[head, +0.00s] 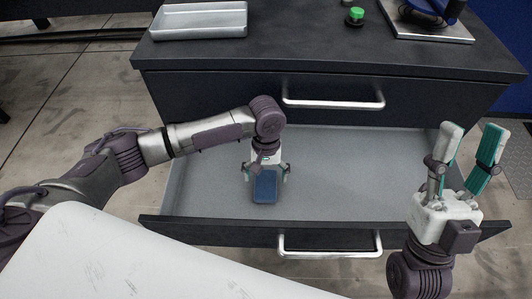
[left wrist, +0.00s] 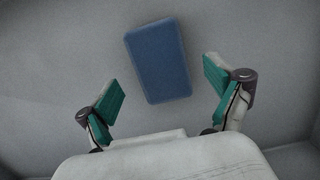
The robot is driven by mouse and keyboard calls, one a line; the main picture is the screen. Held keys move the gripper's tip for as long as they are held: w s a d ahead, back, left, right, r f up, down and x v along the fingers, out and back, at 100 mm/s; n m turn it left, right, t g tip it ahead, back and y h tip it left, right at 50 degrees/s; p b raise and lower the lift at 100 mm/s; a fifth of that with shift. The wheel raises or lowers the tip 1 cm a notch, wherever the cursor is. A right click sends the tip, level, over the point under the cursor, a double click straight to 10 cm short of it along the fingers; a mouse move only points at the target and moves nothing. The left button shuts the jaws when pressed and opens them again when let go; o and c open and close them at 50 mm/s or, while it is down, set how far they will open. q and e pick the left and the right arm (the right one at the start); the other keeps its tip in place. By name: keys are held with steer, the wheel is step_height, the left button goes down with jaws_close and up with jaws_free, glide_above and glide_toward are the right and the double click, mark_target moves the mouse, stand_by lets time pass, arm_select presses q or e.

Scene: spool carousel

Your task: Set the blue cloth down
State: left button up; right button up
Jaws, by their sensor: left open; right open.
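The blue cloth (head: 265,188) is a folded rectangle lying on the grey floor of the open drawer in the head view. It also shows in the left wrist view (left wrist: 158,60), lying flat beyond the fingers. My left gripper (head: 266,174) is over the drawer, just above the cloth, with its fingers apart and nothing between them. In the left wrist view my left gripper (left wrist: 163,95) is open, with a finger to either side of the cloth's near end and clear of it. My right gripper (head: 473,150) is open and empty, pointing up at the drawer's right end.
The open drawer (head: 360,180) is otherwise empty, with free room right of the cloth. A closed drawer with a silver handle (head: 333,103) is above it. On the dark worktop (head: 290,40) are a metal tray (head: 200,20), a green button (head: 355,14) and a blue device (head: 432,10).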

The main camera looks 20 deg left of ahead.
arm_select(q)
steer(key=r, duration=0.1)
steer(key=r+p, duration=0.1)
steer(key=r, duration=0.1)
steer(key=r+p, duration=0.1)
steer(key=shift+w+r, duration=0.3)
steer(key=shift+w, duration=0.05)
steer(key=s+d+r+m+t+h+p, duration=0.1)
steer(key=d+r+m+t+h+p, duration=0.2)
steer(key=d, duration=0.6)
step_height(320, 180, up, 20)
steer(key=m+t+b, duration=0.1)
steer(key=m+t, duration=0.2)
steer(key=t, duration=1.4)
glide_above(266, 180)
steer(key=s, duration=0.4)
steer(key=shift+a+r+h, duration=0.15)
steer(key=shift+a+h, duration=0.15)
steer(key=shift+h, duration=0.1)
arm_select(e)
steer(key=w+f+g+h, duration=0.3)
steer(key=w+f+g, duration=0.5)
steer(key=f, duration=0.5)
steer(key=g, duration=0.2)
steer(key=shift+w+a+g+h, duration=0.2)
steer(key=shift+w+g+h, duration=0.2)
